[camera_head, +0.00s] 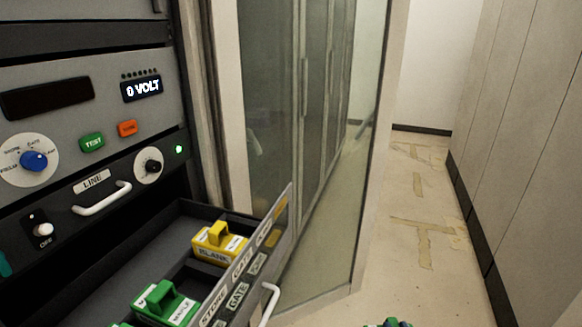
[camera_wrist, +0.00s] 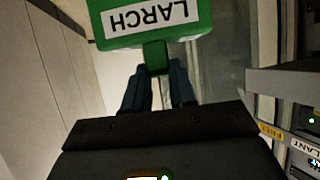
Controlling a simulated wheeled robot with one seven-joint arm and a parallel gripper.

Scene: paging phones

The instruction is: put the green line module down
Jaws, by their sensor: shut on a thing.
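The green line module (camera_wrist: 155,40) with a white LARCH label shows upside down at the top of the wrist view. My gripper (camera_wrist: 158,78) is shut on its narrow green grip, between two dark blue fingers. The module is held in the air, and no support shows under it. In the head view only a small green and dark blue bit (camera_head: 388,323) shows at the bottom edge; I cannot tell which part it is. The open drawer (camera_head: 105,280) at lower left holds a yellow module (camera_head: 220,243) and another green module (camera_head: 165,303).
The drawer's front panel, with STORE and GATE labels, has a white handle (camera_head: 269,303). The equipment rack (camera_head: 80,110) stands at left, with knobs, buttons and a 0 VOLT display. A glass-fronted cabinet (camera_head: 310,150) is behind. The floor (camera_head: 415,210) at right is clear.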

